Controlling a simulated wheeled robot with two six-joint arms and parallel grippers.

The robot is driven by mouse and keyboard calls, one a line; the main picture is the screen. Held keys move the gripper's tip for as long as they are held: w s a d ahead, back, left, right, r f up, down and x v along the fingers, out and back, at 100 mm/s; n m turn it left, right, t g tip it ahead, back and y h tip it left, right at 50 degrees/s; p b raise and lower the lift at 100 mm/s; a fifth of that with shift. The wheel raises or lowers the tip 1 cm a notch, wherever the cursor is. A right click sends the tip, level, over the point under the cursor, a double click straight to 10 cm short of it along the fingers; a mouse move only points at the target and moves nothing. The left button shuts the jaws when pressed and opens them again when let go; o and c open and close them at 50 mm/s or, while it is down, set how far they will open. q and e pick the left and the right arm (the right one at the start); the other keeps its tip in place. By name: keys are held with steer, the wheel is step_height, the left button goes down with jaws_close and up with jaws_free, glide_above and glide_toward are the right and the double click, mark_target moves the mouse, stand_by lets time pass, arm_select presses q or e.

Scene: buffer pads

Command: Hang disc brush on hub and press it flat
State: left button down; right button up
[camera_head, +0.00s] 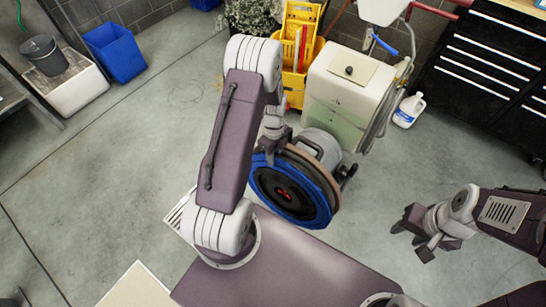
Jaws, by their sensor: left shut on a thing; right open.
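The disc brush (262,190) is a large disc with a blue rim and a black middle. It stands steeply tilted against the front of the floor machine's round head (326,150), whose brown edge shows behind it. A small red part, perhaps the hub (284,195), shows at the disc's centre. I cannot tell whether the disc is seated or lies flat against the head. My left gripper (268,152) is shut on the disc's upper left edge, its fingertips partly hidden by my arm. My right gripper (422,238) is open and empty, apart from the disc, at the right.
The floor machine's white tank (345,90) rises behind the disc. A yellow mop bucket (297,50) stands behind it, and a white jug (409,110) stands to its right. A black drawer cabinet (490,70) fills the upper right. The floor at left is mostly clear.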

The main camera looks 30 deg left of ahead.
arm_select(q)
steer(key=shift+w, duration=0.55)
steer(key=shift+w+d, duration=0.1)
steer(key=shift+w, duration=0.5)
steer(key=shift+s+f, duration=0.25)
steer(key=shift+f, duration=0.15)
steer(key=c, duration=1.3)
jaws_free()
steer(key=shift+c, duration=0.2)
steer(key=shift+o, duration=1)
steer(key=shift+r, duration=0.1)
steer(key=shift+w, duration=0.1)
